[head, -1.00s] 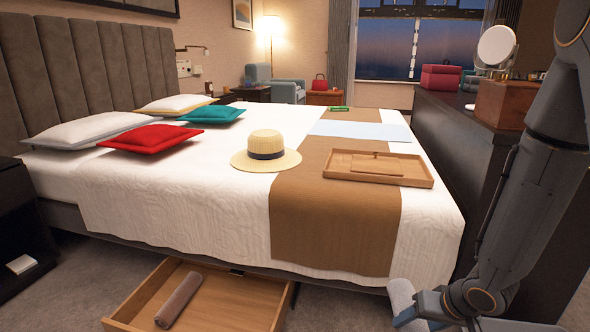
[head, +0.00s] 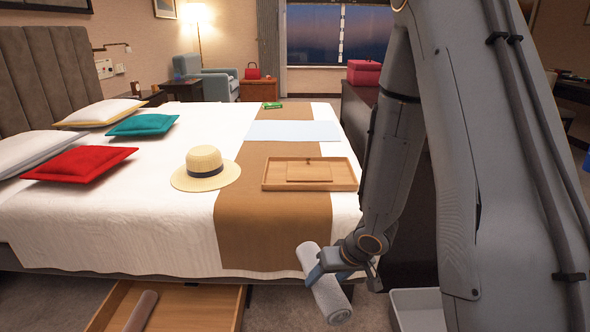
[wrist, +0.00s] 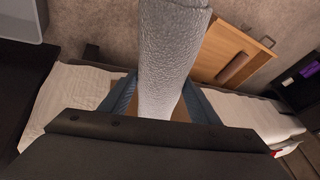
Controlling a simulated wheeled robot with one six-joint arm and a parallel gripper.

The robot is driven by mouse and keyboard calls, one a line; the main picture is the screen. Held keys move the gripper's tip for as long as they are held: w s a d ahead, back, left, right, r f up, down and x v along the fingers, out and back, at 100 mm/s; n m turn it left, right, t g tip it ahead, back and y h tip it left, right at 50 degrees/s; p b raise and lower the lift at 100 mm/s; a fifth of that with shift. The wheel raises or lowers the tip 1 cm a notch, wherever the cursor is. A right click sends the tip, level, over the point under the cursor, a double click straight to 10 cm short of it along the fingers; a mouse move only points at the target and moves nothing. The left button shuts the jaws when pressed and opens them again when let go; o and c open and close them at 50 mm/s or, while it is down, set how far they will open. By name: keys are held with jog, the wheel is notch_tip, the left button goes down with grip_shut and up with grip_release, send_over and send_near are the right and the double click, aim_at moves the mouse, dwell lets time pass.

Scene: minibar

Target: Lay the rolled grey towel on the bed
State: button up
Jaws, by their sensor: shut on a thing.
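The rolled grey towel (head: 325,286) is a light grey roll held in my gripper (head: 327,268), off the near right corner of the bed. The gripper is shut around its middle. In the wrist view the towel (wrist: 170,50) fills the centre between the blue fingers (wrist: 158,98). The bed (head: 150,225) has a white cover and a brown runner (head: 270,230) across it. The towel hangs tilted in front of the bed's foot edge, apart from the floor.
On the bed lie a straw hat (head: 205,170), a wooden tray (head: 310,174), a pale blue cloth (head: 293,131) and several pillows. An open drawer (head: 195,307) below holds a brown roll (head: 141,312).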

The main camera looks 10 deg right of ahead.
jog(key=s+r+p, duration=0.3)
jog(key=r+p, duration=2.2)
jog(key=w+m+h+p, duration=0.1)
jog(key=w+m+p, duration=0.2)
jog(key=w, duration=1.3)
jog(key=shift+w+f+t, duration=0.3)
jog(key=shift+t, duration=0.1)
jog(key=shift+w, duration=0.2)
